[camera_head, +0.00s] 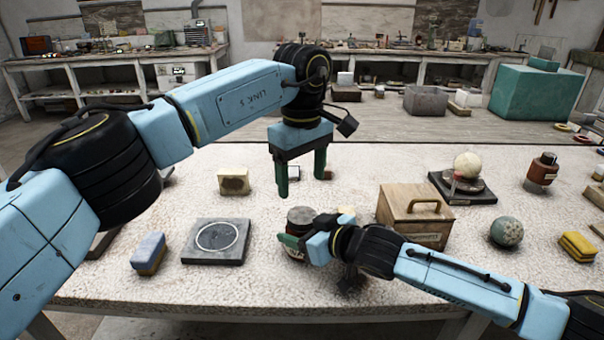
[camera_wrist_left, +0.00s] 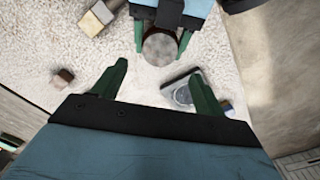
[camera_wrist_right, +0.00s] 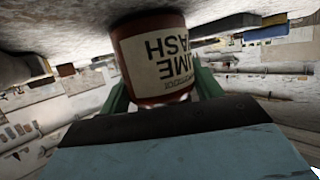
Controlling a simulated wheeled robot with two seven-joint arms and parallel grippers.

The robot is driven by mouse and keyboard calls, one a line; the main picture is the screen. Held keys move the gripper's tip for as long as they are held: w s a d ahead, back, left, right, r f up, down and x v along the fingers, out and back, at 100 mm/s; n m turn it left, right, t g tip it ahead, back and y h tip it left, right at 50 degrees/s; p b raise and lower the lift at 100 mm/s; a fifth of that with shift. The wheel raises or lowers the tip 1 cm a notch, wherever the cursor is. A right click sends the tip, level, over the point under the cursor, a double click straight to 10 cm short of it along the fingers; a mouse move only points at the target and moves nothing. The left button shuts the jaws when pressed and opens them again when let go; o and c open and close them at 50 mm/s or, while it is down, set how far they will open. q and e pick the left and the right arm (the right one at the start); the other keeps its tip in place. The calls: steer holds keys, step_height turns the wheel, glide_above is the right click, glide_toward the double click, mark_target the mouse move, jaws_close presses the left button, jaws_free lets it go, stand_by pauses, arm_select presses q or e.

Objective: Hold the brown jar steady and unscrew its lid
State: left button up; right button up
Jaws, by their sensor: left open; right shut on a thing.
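The brown jar (camera_wrist_right: 155,55) has a cream label with dark lettering; it fills the middle of the right wrist view. In the head view its dark round lid (camera_head: 301,214) shows above my right gripper (camera_head: 296,240), which is shut around the jar's body from the side. Most of the body is hidden there by the gripper. The left wrist view shows the lid (camera_wrist_left: 160,48) from above, between the right gripper's fingers. My left gripper (camera_head: 301,173) is open and empty, pointing down, above and behind the jar, apart from the lid.
A wooden box with a handle (camera_head: 415,214) stands close right of the jar. A dark slab with a circle (camera_head: 216,242) and a blue-topped block (camera_head: 148,253) lie left.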

mark_target(302, 215)
arm_select(q)
steer(key=m, duration=0.8)
steer(key=shift+f+m, duration=0.15)
steer(key=shift+m, duration=0.15)
steer(key=shift+f, duration=3.9)
steer(key=c, duration=1)
steer(key=n, duration=0.4)
steer(key=shift+n, duration=0.3)
steer(key=n, duration=0.3)
steer(key=shift+r+n, duration=0.1)
steer(key=shift+n, duration=0.2)
steer(key=n, duration=0.3)
steer(key=shift+n, duration=0.4)
steer(key=n, duration=0.5)
